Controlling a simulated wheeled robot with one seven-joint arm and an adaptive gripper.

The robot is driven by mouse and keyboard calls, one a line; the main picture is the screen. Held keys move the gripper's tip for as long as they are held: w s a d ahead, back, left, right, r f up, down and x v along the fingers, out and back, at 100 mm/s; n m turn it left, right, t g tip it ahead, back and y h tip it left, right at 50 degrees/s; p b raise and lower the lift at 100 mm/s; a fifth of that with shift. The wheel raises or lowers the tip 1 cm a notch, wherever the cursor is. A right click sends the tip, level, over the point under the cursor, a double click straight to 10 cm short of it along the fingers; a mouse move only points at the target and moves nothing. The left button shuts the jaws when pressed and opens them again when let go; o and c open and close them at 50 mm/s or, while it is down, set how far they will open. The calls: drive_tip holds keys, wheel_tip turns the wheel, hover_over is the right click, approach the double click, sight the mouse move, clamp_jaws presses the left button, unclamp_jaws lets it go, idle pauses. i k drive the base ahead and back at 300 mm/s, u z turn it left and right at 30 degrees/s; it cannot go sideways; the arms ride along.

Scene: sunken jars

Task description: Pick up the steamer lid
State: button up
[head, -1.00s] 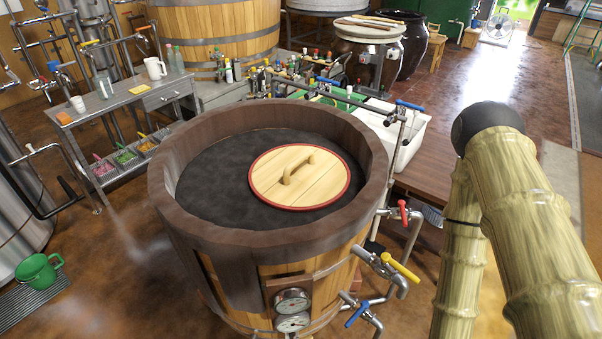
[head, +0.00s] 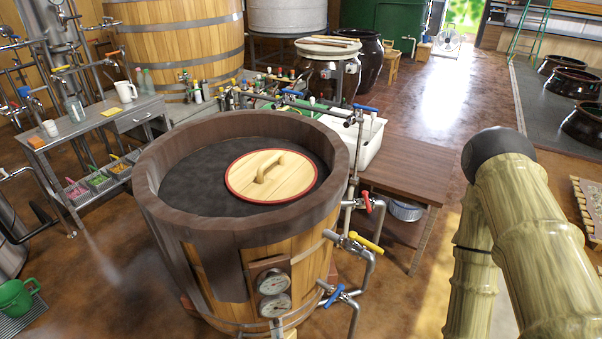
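The steamer lid (head: 288,182) is a round, pale wooden disc with a red rim and a raised wooden bar handle. It lies on the dark surface (head: 205,195) inside a large wooden vat (head: 170,218), right of the vat's middle, below the rim. My arm shows at the right as bamboo-like links with a dark joint. My gripper is outside the view, and nothing of mine touches the lid.
A brown table (head: 410,172) stands to the right. A shelf unit (head: 95,125) stands left. Open floor lies at the back right.

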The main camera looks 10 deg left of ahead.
sight(295, 174)
drive_tip(key=z, duration=1.1)
drive_tip(key=i, duration=4.25)
drive_tip(key=u, duration=2.6)
